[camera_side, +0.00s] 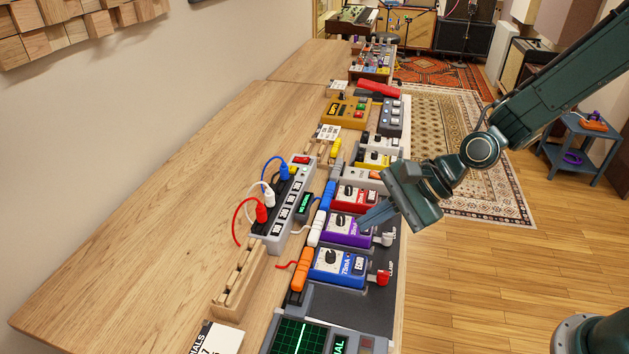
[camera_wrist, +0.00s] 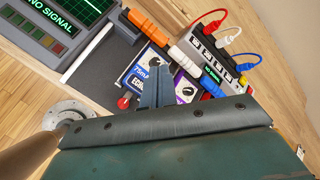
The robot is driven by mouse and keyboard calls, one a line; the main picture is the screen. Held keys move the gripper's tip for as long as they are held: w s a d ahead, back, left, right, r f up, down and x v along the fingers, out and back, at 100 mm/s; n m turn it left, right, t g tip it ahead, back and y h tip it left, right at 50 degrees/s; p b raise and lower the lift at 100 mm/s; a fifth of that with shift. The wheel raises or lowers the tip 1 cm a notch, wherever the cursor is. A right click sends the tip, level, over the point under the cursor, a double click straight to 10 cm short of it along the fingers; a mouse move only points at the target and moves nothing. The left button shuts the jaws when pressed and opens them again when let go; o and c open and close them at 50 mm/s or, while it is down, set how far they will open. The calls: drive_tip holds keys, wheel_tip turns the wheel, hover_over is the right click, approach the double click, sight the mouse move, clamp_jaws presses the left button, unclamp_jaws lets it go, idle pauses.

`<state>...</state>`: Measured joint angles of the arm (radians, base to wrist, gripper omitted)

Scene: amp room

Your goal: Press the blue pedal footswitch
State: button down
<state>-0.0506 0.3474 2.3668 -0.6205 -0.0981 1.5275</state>
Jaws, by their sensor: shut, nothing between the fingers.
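The blue pedal (camera_side: 337,268) sits on the dark board near the front of the table, with a dark knob, white "75mA" lettering and an ECHO label on its right part. In the wrist view the blue pedal (camera_wrist: 137,72) is partly hidden behind my fingers. My gripper (camera_side: 366,222) is shut and empty, over the right part of the purple pedal (camera_side: 345,231) in the side view, up-right of the blue pedal. In the wrist view my gripper (camera_wrist: 157,72) overlaps the edge between the blue and purple pedals. I cannot tell its height above them.
A red-topped clamp (camera_side: 381,277) stands at the blue pedal's right edge. An orange plug (camera_side: 301,270) is on its left. A power strip (camera_side: 283,206) with cables lies further left. A NO SIGNAL screen (camera_wrist: 62,18) is nearby.

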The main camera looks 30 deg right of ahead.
sight(365, 263)
drive_tip(key=shift+f, duration=4)
drive_tip(key=shift+f, duration=0.15)
drive_tip(key=shift+f, duration=0.25)
drive_tip(key=shift+f, duration=0.5)
drive_tip(key=shift+r, duration=0.1)
idle(0.3)
drive_tip(key=shift+r, duration=0.8)
drive_tip(key=shift+r, duration=0.15)
drive_tip(key=shift+r, duration=2.35)
drive_tip(key=shift+r, duration=0.1)
